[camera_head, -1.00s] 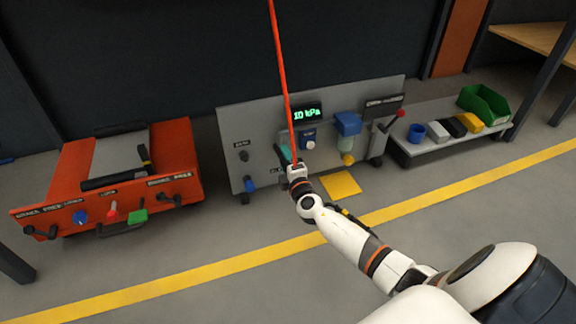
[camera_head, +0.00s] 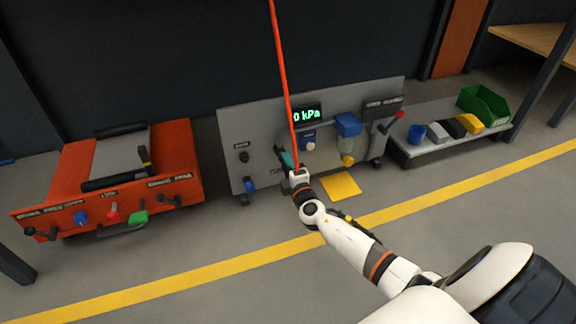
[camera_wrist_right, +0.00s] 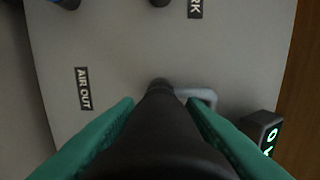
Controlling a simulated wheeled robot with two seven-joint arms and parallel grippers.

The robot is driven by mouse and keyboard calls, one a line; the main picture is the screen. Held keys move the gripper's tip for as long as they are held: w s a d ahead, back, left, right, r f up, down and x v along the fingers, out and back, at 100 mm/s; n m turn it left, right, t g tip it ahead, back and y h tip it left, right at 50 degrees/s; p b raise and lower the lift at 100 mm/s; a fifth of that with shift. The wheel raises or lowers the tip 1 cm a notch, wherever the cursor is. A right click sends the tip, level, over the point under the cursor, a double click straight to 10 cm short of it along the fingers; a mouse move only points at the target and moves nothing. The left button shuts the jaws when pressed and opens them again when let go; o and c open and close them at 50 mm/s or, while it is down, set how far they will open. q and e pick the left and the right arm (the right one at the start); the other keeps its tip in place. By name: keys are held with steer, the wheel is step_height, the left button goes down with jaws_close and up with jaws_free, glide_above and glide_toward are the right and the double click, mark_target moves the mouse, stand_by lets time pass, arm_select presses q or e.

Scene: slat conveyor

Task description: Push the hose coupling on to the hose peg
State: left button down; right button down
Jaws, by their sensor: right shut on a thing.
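My right gripper (camera_head: 287,160) is at the grey panel (camera_head: 225,130), its teal fingers on either side of a black cylinder, the hose coupling (camera_wrist_right: 160,135). It is shut on the coupling. In the right wrist view the coupling points at the panel, beside the AIR OUT label (camera_wrist_right: 83,88). A small dark round end (camera_wrist_right: 160,84) shows beyond it; I cannot tell whether this is the peg or the coupling's tip, or whether they touch. A dark peg (camera_head: 244,157) under a small label stands free on the panel's left. My left gripper is out of view.
A red hose (camera_head: 281,70) runs down to my right gripper. The panel also has a green-lit kPa display (camera_head: 307,115), a blue-topped filter (camera_head: 348,124) and a blue knob (camera_head: 249,185). An orange machine (camera_head: 185,150) stands left; a low shelf (camera_head: 430,152) with parts stands right.

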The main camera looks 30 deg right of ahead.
steer(key=shift+p+v, duration=0.3)
steer(key=shift+v, duration=1.85)
steer(key=shift+a, duration=0.1)
steer(key=a+n+p, duration=0.3)
steer(key=a+n, duration=0.6)
steer(key=a, duration=0.2)
steer(key=b, duration=0.1)
glide_toward(246, 162)
steer(key=shift+a+x, duration=0.2)
steer(key=shift+x, duration=0.75)
steer(key=shift+b+x, duration=0.8)
steer(key=shift+x, duration=0.8)
steer(key=shift+w+d+r+b, duration=0.1)
steer(key=shift+w+d+b, duration=0.3)
steer(key=shift+w, duration=0.35)
steer(key=c, duration=0.8)
jaws_free()
steer(key=shift+c, duration=0.2)
